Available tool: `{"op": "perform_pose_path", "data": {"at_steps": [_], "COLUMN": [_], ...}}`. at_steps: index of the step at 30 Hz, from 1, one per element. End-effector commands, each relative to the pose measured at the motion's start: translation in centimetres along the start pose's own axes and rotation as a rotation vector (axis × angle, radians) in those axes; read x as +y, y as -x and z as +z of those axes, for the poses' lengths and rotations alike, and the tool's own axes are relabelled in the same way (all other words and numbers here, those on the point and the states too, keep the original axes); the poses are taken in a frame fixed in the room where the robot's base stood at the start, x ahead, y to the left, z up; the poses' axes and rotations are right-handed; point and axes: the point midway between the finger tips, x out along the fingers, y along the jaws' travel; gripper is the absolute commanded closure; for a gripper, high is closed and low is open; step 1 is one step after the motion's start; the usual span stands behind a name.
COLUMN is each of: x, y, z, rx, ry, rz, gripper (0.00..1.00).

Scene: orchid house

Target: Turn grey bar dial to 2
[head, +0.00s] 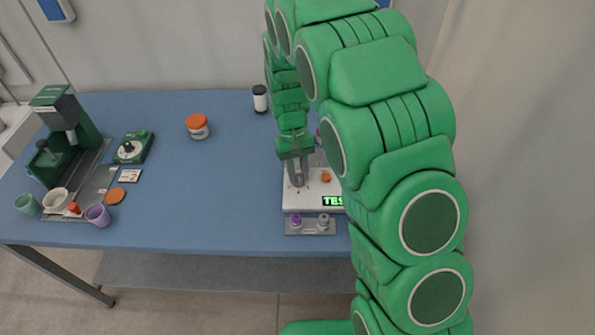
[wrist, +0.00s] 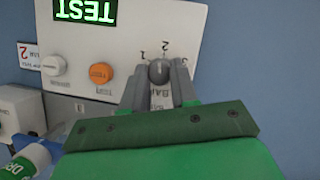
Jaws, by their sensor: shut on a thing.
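The grey bar dial (wrist: 159,71) is on the white panel of a device (wrist: 110,30), with small printed numbers beside it. My gripper (wrist: 159,82) is closed on the dial, one finger on each side. Which number the bar points to is not clear. An orange button (wrist: 101,74) and a green lit TEST display (wrist: 83,10) are on the same panel. In the head view my gripper (head: 298,179) reaches down onto the white device (head: 305,202), and the dial is hidden behind the fingers.
A small tray with a purple knob (head: 296,220) and a grey knob (head: 324,219) lies in front of the device. An orange-lidded jar (head: 197,126), a dark-lidded bottle (head: 260,99), a green dial box (head: 131,149) and a green machine (head: 62,135) stand on the blue table (head: 225,205). The table's middle is clear.

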Motion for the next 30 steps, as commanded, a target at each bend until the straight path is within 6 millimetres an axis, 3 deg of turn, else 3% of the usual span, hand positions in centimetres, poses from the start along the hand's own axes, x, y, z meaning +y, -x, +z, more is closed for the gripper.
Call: {"op": "perform_pose_path", "data": {"at_steps": [12, 28, 29, 30], "x": [0.14, 0.13, 0.13, 0.13], "y": [0.02, 0.02, 0.02, 0.02], "z": [0.05, 0.06, 0.06, 0.06], "rx": [0.000, 0.000, 0.000, 0.000], "ry": [-0.159, -0.177, -0.177, -0.177], "rz": [-0.065, -0.072, -0.072, -0.072], "gripper": [1.00, 1.00, 0.68, 0.61]}}
